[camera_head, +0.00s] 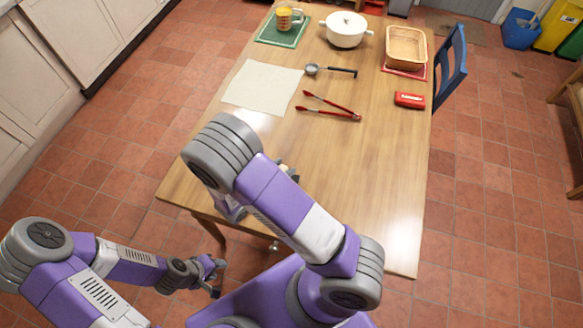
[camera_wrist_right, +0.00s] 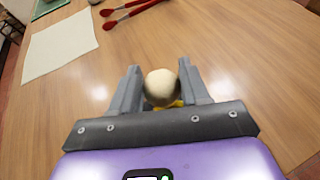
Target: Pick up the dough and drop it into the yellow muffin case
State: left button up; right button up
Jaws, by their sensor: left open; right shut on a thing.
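The dough (camera_wrist_right: 161,86) is a pale round ball in the right wrist view, between the two grey fingers of my right gripper (camera_wrist_right: 159,70), which is shut on it. A bit of yellow (camera_wrist_right: 172,104) shows just below the dough; it may be the yellow muffin case, mostly hidden by the dough and gripper. In the head view my right arm covers most of this spot; a small pale patch (camera_head: 285,168) shows beside the arm, too small to tell what it is. My left gripper (camera_head: 217,278) is open and empty, off the table at the lower left.
The table's right front is clear. A blue chair (camera_head: 451,62) stands right.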

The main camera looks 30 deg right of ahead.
jog(key=shift+s+d+f+m+g, duration=0.25)
jog(key=shift+s+d+m+g, duration=0.05)
jog(key=shift+s, duration=0.2)
jog(key=shift+f, duration=0.25)
notch_tip(320, 180, down, 5)
jog(key=b, duration=0.5)
jog(key=shift+f, duration=0.2)
jog(key=o, duration=1.1)
jog(key=p+v, duration=0.1)
jog(key=v, duration=0.6)
jog(key=shift+s+a+r, duration=0.1)
jog(key=shift+a, duration=0.2)
